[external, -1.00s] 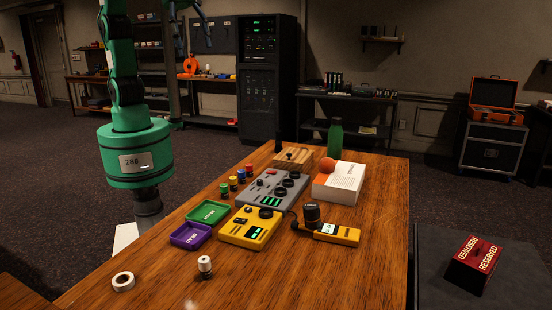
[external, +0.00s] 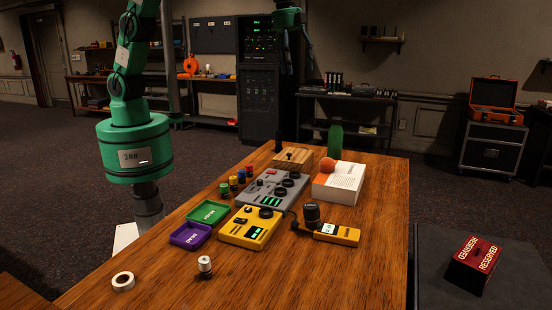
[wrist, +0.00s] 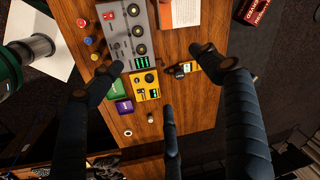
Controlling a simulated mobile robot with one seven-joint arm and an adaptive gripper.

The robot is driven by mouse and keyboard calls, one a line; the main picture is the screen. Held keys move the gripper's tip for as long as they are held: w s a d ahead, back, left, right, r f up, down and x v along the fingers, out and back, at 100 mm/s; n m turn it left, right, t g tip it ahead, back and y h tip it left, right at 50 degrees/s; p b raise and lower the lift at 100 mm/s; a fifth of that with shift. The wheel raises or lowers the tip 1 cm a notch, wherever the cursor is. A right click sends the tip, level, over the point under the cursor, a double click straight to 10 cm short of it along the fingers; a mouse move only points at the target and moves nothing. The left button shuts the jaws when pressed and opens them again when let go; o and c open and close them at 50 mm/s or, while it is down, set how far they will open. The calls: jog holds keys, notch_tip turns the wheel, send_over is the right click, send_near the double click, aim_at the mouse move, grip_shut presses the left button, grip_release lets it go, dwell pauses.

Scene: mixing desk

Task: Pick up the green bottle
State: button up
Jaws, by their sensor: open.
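The green bottle (external: 335,140) stands upright at the far edge of the wooden table in the external view, behind the white book. I cannot see it in the wrist view. My gripper (external: 298,66) hangs high above and to the left of the bottle in the external picture, well apart from it. In the wrist view its dark fingers (wrist: 155,80) are spread wide with nothing between them, over the table.
The white book (external: 345,187) with an orange ball on it, a wooden block (external: 293,158), and a grey mixer (external: 272,188) lie near the bottle. A yellow device (external: 250,228) and trays are nearer. The table's near right is clear.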

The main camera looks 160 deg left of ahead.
jog(key=s+a+f+p, duration=0.1)
jog(key=s+a+f, duration=0.35)
jog(key=a, duration=0.45)
jog(key=s+a+f, duration=0.3)
jog(key=a+f, duration=0.2)
jog(key=a, duration=0.4)
jog(key=m+g+h+p, duration=0.1)
jog(key=p, duration=0.1)
send_near(336, 128)
jog(key=shift+s+a+f, duration=0.9)
jog(key=shift+s+f, duration=0.05)
jog(key=shift+s, duration=0.25)
jog(key=shift+f, duration=0.1)
jog(key=shift+f, duration=4.25)
jog(key=shift+f, duration=0.1)
jog(key=shift+w+f, duration=0.15)
jog(key=shift+f, duration=2.35)
